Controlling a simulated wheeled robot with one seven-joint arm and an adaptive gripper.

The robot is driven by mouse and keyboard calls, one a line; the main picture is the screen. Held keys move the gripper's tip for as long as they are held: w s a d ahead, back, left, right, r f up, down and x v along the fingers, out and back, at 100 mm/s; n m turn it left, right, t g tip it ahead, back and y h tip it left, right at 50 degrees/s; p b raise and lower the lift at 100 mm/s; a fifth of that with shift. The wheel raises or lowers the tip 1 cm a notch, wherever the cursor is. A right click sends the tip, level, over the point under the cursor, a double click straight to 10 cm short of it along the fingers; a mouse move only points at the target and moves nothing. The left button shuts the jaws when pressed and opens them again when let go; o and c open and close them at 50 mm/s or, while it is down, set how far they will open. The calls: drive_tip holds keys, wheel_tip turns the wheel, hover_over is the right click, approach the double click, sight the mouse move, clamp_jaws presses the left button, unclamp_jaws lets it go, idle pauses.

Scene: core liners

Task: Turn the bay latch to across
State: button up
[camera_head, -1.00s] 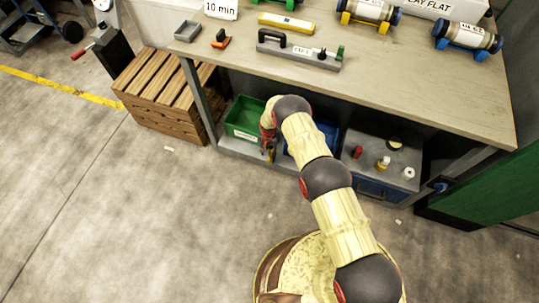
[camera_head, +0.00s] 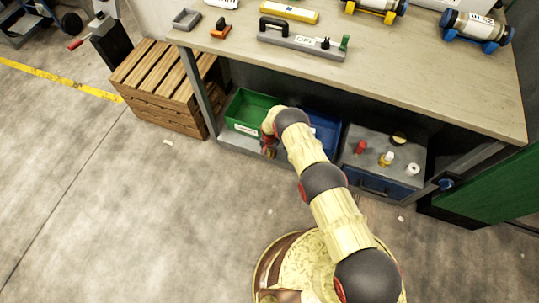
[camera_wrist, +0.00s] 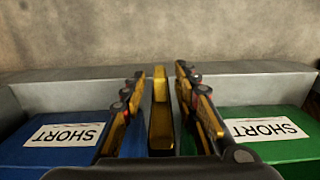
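A yellow bar, which looks like the bay latch (camera_wrist: 160,120), shows in the wrist view between the blue bin (camera_wrist: 60,150) and the green bin (camera_wrist: 262,145). Its long side runs up the picture, along the gap between the bins. My gripper (camera_wrist: 160,70) has one finger on each side of the bar, with a narrow gap visible on both sides. In the head view my gripper (camera_head: 269,152) is low at the front of the shelf, by the green bin (camera_head: 247,112) and the blue bin (camera_head: 326,132). The latch cannot be made out clearly there.
The bins stand on a low shelf (camera_head: 232,146) under a workbench (camera_head: 400,72). A grey box with small bottles (camera_head: 384,160) is to the right. A wooden crate (camera_head: 160,85) stands left of the shelf. The floor in front is clear.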

drive_tip(key=shift+c, duration=0.4)
clamp_jaws()
drive_tip(key=shift+s, duration=0.1)
idle(0.3)
